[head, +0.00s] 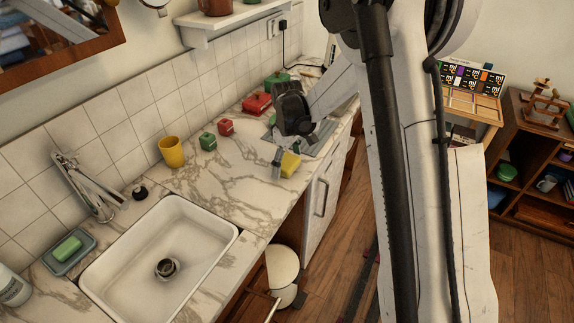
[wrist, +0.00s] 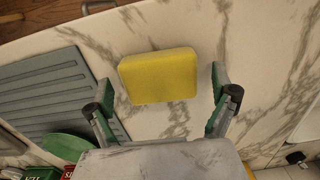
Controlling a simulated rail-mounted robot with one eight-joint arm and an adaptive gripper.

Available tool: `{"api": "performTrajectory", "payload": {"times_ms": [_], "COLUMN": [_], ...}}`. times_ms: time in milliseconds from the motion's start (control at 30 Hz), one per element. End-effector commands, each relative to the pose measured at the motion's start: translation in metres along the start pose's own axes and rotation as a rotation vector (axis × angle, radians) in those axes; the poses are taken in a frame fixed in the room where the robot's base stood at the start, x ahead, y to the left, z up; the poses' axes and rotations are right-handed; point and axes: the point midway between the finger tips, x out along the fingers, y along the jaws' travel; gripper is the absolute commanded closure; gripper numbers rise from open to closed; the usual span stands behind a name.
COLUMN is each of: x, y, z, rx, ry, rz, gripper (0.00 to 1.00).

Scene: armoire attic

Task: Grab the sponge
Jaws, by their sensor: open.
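The sponge is a yellow block (head: 290,164) on the marble counter near its front edge, right of the sink. In the wrist view the sponge (wrist: 158,75) lies flat, its whole upper face in sight. My gripper (head: 287,153) is low over the counter at the sponge. In the wrist view my gripper (wrist: 162,82) is open, with one finger to the left of the sponge and one to the right. Gaps show between the sponge and both fingers. Whether the fingertips are down at the sponge's height is hard to tell.
A grey ribbed drainboard (wrist: 52,90) lies left of the sponge in the wrist view. A yellow cup (head: 172,152), a green canister (head: 208,141) and a red one (head: 225,127) stand toward the wall. The white sink (head: 165,262) and a green soap bar (head: 67,248) are at left.

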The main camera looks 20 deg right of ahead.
Motion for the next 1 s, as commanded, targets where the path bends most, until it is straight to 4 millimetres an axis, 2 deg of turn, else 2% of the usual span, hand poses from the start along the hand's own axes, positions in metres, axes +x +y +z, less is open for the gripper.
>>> {"api": "performTrajectory", "payload": {"times_ms": [267, 567, 1000], "x": [0.0031, 0.0029, 0.0000], "y": [0.0002, 0.0002, 0.0001], "z": [0.0000, 0.0000, 0.0001], "rx": [0.000, 0.000, 0.000], "ry": [0.000, 0.000, 0.000], "rz": [0.000, 0.000, 0.000], "gripper": [0.08, 0.48, 0.49]}}
